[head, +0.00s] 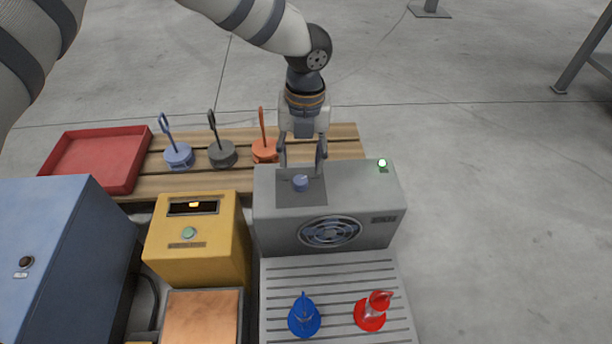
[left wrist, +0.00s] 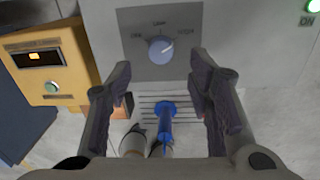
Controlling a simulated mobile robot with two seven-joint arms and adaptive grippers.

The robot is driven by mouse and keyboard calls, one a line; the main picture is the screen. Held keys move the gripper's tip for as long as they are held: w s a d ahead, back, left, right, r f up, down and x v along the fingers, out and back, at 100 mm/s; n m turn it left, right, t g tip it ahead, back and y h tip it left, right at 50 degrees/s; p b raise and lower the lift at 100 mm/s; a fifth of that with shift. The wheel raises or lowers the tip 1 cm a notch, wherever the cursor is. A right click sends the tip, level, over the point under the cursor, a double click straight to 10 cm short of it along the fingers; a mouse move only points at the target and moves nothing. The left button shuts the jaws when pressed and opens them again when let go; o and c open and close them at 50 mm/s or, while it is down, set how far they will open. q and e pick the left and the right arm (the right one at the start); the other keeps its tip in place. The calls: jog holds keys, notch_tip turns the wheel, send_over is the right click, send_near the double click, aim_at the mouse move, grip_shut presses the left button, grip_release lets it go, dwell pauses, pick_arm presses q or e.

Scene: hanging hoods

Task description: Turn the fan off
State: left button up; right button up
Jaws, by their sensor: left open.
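The fan is a grey box (head: 375,200) with a round grille (head: 330,232) on its front. A blue-grey knob (head: 300,183) sits on a darker plate on its top; the left wrist view also shows this knob (left wrist: 160,50). Its pale mark points up and right, toward the right-hand of three small labels, which are hard to read. A green lamp (head: 382,163) glows on the box, with "ON" beside it in the left wrist view. My left gripper (head: 302,163) is open and points down above the knob, its fingers apart on either side, holding nothing. My right gripper is not in view.
A slatted grey platform (head: 275,275) before the fan bears a blue hook piece (head: 304,316) and a red one (head: 370,312). A yellow box (head: 205,260) and blue cabinet (head: 60,250) stand left. Behind is a wooden pallet (head: 345,142) with a red tray (head: 100,155) and several hooked pieces.

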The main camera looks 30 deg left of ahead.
aim_at(301, 179)
pick_arm(q)
notch_tip(301, 179, down, 6)
jog(key=shift+a+f+b, duration=0.1)
jog(key=shift+b, duration=0.8)
grip_shut()
